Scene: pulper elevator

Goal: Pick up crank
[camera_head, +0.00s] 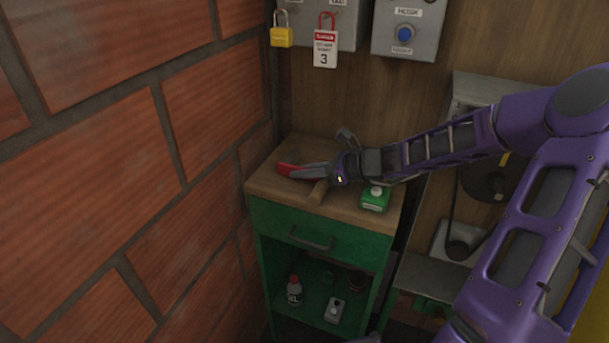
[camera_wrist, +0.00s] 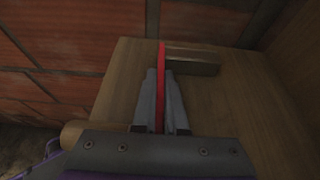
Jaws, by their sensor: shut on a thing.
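The crank has a flat red arm (camera_head: 288,168) and a round wooden handle (camera_head: 317,193), and is at the top of the green cabinet. My gripper (camera_head: 308,172) comes in from the right and is shut on the crank. In the wrist view the red arm (camera_wrist: 161,75) stands edge-on between my two grey fingers (camera_wrist: 161,98). The wooden handle (camera_wrist: 75,132) sticks out to the left below the fingers. A brownish block (camera_wrist: 192,63) lies to the right of the red tip; I cannot tell if it belongs to the crank. Whether the crank still touches the top is unclear.
The green cabinet's wooden top (camera_head: 270,184) has a small green box (camera_head: 376,198) at its right. A drawer (camera_head: 312,238) and a shelf with small items are below. A brick wall (camera_head: 130,150) stands close on the left. Padlocks and switch boxes (camera_head: 405,30) hang behind.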

